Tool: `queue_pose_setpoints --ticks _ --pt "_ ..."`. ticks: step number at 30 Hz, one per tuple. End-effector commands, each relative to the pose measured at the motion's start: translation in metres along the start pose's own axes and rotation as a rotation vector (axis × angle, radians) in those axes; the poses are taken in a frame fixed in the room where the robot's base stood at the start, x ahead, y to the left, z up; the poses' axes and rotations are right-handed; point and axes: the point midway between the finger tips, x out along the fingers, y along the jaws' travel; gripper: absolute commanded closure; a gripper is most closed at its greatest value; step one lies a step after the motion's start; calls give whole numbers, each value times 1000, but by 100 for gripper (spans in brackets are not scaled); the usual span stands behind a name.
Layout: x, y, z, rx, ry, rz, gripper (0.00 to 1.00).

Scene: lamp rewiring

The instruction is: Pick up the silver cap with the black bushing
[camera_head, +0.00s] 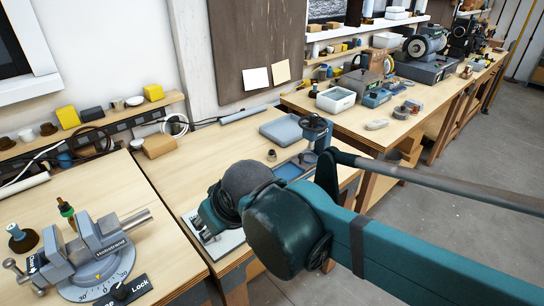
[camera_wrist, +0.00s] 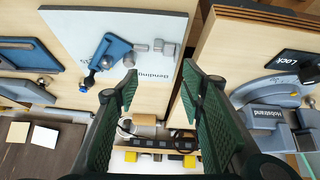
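A small silver-grey cap (camera_head: 271,155) stands on the wooden bench, in front of a grey-blue tray. A small round piece that looks like the same cap (camera_wrist: 43,81) shows at the left of the wrist view, between two blue items. The black bushing is too small to make out clearly. My gripper (camera_wrist: 159,73) is open and empty, its two green-padded fingers wide apart. It is above the bench, beside the bending plate, with the cap well off to the left in the wrist view. In the head view my arm largely hides the gripper.
The white bending plate (camera_wrist: 75,25) carries a blue tool. A grey-blue tray (camera_head: 283,130) lies behind the cap. A vise (camera_head: 95,250) stands on the left bench. A shelf with yellow boxes (camera_head: 68,117) runs along the wall. The bench left of the cap is mostly clear.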

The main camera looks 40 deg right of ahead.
Motion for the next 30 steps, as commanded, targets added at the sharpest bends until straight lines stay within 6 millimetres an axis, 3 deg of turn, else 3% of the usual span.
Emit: queue_pose_setpoints --ticks 14,30 --pt "-1 47 -62 -236 -106 63 60" --pt "17 112 -120 -514 -257 98 60"
